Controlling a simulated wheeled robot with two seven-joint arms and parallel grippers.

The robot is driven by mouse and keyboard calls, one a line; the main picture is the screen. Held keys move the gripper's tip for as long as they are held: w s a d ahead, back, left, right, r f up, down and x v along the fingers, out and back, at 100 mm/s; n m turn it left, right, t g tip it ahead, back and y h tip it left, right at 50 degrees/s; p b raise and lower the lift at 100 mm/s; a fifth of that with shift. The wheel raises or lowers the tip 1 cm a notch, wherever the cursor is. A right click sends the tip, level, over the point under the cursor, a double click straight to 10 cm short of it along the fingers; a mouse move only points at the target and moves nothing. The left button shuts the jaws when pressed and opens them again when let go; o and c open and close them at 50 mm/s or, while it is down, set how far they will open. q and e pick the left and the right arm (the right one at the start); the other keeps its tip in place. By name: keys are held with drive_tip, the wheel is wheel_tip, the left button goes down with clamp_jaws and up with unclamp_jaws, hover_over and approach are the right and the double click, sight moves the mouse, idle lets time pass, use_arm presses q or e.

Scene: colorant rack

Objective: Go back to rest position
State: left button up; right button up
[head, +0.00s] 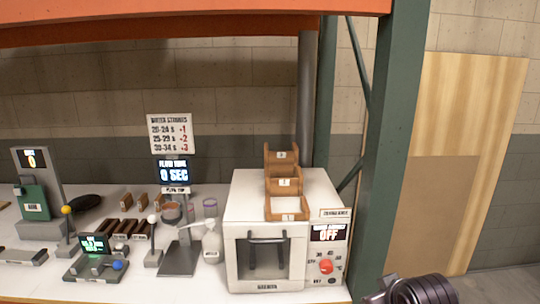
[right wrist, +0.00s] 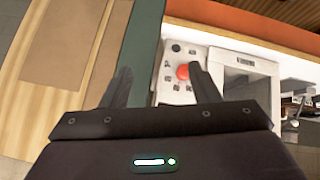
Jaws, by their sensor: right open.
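My right gripper (right wrist: 161,72) shows in the right wrist view with its two dark fingers spread wide and nothing between them. Past its fingertips are the green post and the white oven's control panel (right wrist: 180,78) with a red button; I see no contact. In the head view, only a dark part of my right arm shows at the bottom right edge, in front of the floor. My left gripper and left arm are not in view.
A white oven (head: 265,215) with a wooden tiered rack (head: 284,180) on top stands on the bench. A green rack post (head: 390,150) rises right of it. A timer stand (head: 178,225), a bottle (head: 212,245) and small devices crowd the left. Floor right of the post is clear.

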drive_tip(key=s+a+f+m+g, duration=0.1)
drive_tip(key=s+a+f+g, duration=0.1)
drive_tip(key=s+f, duration=0.65)
drive_tip(key=s+a+f+g, duration=0.25)
drive_tip(key=s+f, duration=0.25)
drive_tip(key=s, duration=0.7)
wheel_tip(320, 180, down, 29)
drive_tip(key=s+g, duration=0.1)
drive_tip(key=g, duration=0.1)
drive_tip(key=s+d+f, duration=0.2)
drive_tip(key=s+f, duration=0.8)
drive_tip(key=s+d+f, duration=0.2)
drive_tip(key=s+f, duration=0.7)
drive_tip(key=s, duration=0.1)
drive_tip(key=shift+s+f+g, duration=0.2)
drive_tip(key=shift+f+g, duration=0.15)
drive_tip(key=shift+d, duration=0.1)
